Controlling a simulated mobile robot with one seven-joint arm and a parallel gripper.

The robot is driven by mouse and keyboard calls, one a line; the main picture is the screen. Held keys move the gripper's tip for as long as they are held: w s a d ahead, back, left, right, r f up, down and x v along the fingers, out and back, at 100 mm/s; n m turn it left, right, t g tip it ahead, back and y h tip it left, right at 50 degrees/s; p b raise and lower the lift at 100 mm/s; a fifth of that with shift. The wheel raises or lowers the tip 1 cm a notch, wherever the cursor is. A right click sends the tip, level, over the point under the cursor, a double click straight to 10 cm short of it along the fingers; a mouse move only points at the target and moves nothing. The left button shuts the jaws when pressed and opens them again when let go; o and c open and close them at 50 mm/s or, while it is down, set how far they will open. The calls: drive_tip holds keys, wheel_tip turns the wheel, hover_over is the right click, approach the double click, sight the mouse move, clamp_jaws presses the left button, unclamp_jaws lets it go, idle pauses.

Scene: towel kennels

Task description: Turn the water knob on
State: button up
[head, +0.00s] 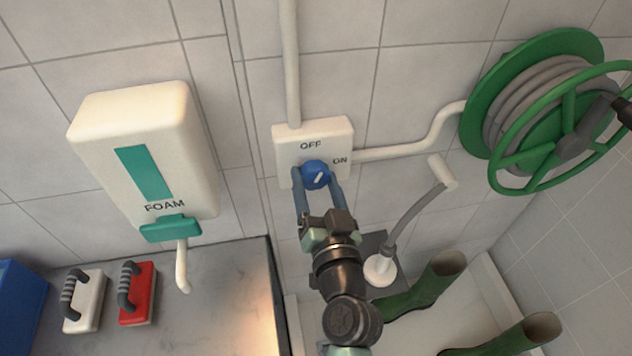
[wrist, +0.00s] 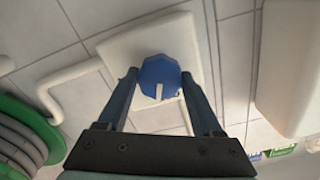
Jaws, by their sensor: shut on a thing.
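The water knob (head: 316,174) is blue with a white mark, on a white wall plate (head: 285,145) lettered OFF at the top and ON at the right. In the head view the mark slants up and right, roughly between the two words. My gripper (head: 315,177) is shut on the knob, with one blue finger at each side of it. The wrist view shows the knob (wrist: 160,78) between the fingertips of my gripper (wrist: 160,80), and its white mark points down there. The fingers hide part of the plate's lower area.
A white foam dispenser (head: 190,110) hangs left of the plate, above a grey counter (head: 215,290) with a white brush (head: 88,305) and a red brush (head: 143,300). A green hose reel (head: 480,105) is at the right.

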drive_tip(key=m, duration=0.6)
drive_tip(key=shift+m, duration=0.3)
drive_tip(key=m+p, duration=0.1)
drive_tip(key=m, duration=0.3)
drive_tip(key=shift+m+p, duration=0.45)
drive_tip(key=shift+m, duration=0.85)
drive_tip(key=o, duration=1.4)
drive_tip(key=shift+c, duration=0.2)
drive_tip(key=shift+s, duration=0.1)
